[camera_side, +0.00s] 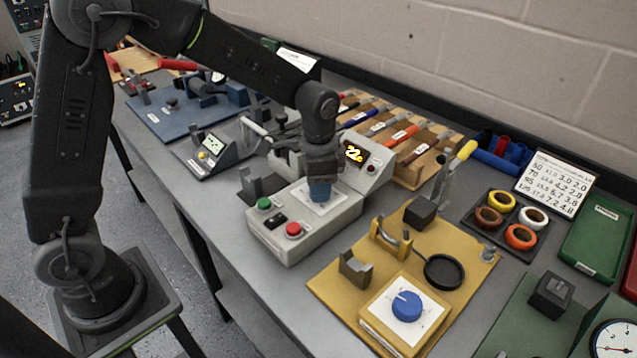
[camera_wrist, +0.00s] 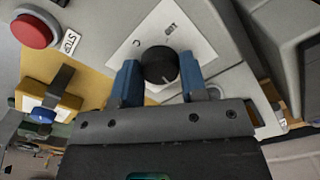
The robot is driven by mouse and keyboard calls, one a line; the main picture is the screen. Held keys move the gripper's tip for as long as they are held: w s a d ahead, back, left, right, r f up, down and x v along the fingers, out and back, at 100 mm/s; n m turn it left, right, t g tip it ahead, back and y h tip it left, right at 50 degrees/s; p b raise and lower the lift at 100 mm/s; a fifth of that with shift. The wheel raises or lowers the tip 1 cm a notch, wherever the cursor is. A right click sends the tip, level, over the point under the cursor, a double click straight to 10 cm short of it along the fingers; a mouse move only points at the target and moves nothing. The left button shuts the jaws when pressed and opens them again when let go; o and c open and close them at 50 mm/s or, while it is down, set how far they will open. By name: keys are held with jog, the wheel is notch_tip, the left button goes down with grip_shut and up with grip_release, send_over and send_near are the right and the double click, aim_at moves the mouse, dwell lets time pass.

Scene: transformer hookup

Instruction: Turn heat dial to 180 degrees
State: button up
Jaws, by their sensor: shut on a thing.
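The heat dial (camera_wrist: 159,66) is a round black knob with a pale pointer line, on a white scale plate (camera_wrist: 188,32) in the wrist view. My gripper (camera_wrist: 160,75) has its two blue fingers on either side of the knob, shut on it. In the side view my gripper (camera_side: 320,190) points down onto the white plate of the grey control box (camera_side: 300,232) and hides the dial.
The box also carries a green button (camera_side: 264,203), a black switch and a red button (camera_side: 293,229). To the right is a yellow board (camera_side: 335,285) with a blue dial (camera_side: 407,306). Wooden-racked tools (camera_side: 400,135) stand behind the box.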

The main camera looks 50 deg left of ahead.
jog(key=m, duration=0.5)
jog(key=shift+m, duration=0.3)
dwell(0.4)
jog(key=o, duration=0.9)
notch_tip(320, 180, up, 14)
jog(key=shift+f, duration=0.1)
